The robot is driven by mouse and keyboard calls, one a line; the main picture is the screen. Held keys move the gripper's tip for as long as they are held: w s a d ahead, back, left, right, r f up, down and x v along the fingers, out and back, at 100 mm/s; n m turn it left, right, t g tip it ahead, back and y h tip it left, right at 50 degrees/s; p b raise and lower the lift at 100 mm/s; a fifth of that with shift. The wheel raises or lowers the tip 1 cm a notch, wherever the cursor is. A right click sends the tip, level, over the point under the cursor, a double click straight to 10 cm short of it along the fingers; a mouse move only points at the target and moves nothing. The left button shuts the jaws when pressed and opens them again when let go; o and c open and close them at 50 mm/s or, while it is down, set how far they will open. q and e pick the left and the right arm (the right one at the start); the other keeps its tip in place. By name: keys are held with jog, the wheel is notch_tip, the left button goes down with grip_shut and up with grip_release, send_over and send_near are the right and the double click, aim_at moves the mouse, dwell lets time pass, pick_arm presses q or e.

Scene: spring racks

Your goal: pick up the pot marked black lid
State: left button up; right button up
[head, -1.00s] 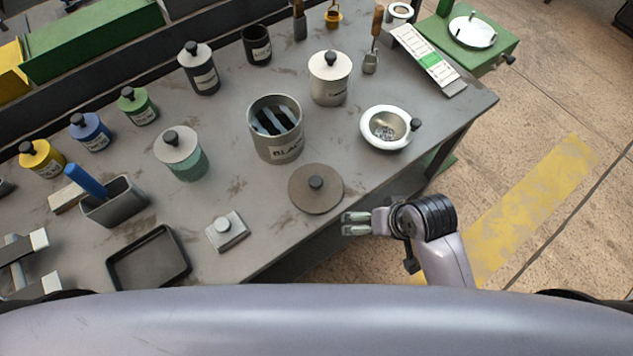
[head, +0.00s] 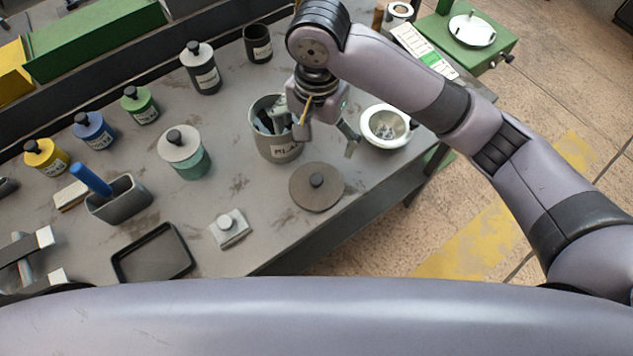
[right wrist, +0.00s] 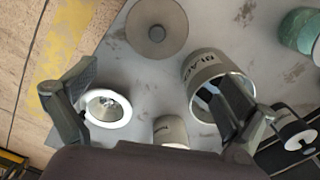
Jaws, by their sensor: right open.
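The flat, round, grey-brown lid (head: 316,188) with a dark knob lies on the bench, just in front of the open grey pot marked BLACK (head: 280,151). In the right wrist view, the lid (right wrist: 158,27) is at the top and the pot (right wrist: 203,68) is right of centre. My right gripper (head: 326,130) is open and empty, its fingers pointing down above the bench beyond the lid. One finger overlaps the pot's mouth in both views; I cannot tell whether it is inside. My left gripper is out of view.
A white mortar-like bowl (head: 385,126) stands right of the gripper. A pale pot (right wrist: 171,130) shows in the right wrist view. A teal pot with a grey lid (head: 185,153) and a small knobbed block (head: 229,229) stand left of the lid. Bare bench surrounds the lid.

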aim_at(317, 178)
notch_tip(317, 178, down, 12)
jog(key=shift+w+d+r+p, duration=0.1)
jog(key=shift+r+p, duration=0.05)
jog(key=shift+p, duration=0.4)
jog(key=shift+f+p, duration=0.3)
jog(key=shift+f, duration=0.3)
jog(key=f, duration=0.2)
jog(key=f+p, duration=0.1)
jog(key=shift+s+f, duration=0.25)
jog(key=shift+s, duration=0.05)
jog(key=shift+f, duration=0.35)
jog(key=shift+c, duration=0.2)
